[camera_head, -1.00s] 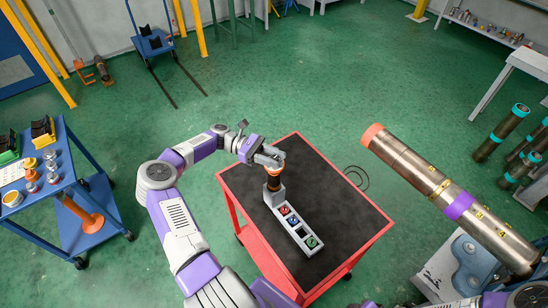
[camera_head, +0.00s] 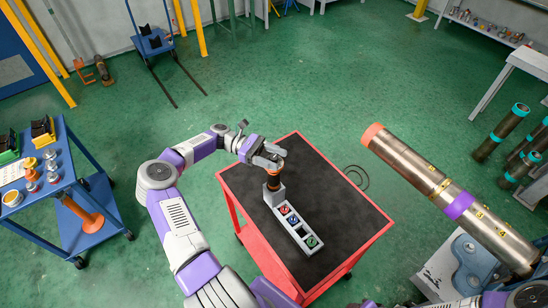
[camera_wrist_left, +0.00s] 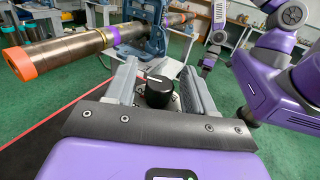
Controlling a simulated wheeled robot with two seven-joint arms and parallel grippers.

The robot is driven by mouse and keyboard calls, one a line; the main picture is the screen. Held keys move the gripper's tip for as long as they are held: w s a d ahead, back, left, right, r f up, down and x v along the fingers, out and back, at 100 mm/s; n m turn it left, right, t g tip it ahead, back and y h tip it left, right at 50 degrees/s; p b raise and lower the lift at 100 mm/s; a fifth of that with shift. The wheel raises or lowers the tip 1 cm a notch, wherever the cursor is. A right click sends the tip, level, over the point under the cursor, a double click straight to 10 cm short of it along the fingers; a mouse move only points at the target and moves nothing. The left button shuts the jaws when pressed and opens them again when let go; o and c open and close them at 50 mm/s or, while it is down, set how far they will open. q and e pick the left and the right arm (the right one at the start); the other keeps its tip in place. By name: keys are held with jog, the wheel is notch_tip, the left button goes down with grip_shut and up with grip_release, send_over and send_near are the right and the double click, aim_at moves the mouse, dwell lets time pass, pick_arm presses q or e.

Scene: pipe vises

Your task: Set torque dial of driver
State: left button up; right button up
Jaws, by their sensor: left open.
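The driver (camera_head: 273,182) stands upright, orange and black, in a grey holder on the cart. Its top is partly hidden by my left gripper (camera_head: 274,156) in the head view. In the left wrist view, a black round dial (camera_wrist_left: 160,91) with a white mark sits between the two grey jaws of my left gripper (camera_wrist_left: 163,85). The jaws are open, with a gap on each side of the dial.
The red cart (camera_head: 346,235) has a dark top with a grey block of coloured buttons (camera_head: 299,228) beside the driver. A large pipe (camera_head: 420,180) lies in a grey-blue vise (camera_head: 466,270) to the right. A blue cart (camera_head: 85,185) stands at the left.

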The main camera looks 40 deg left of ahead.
pick_arm(q)
jog(key=b+v, duration=0.1)
jog(key=v, duration=0.6)
jog(key=shift+a, duration=0.3)
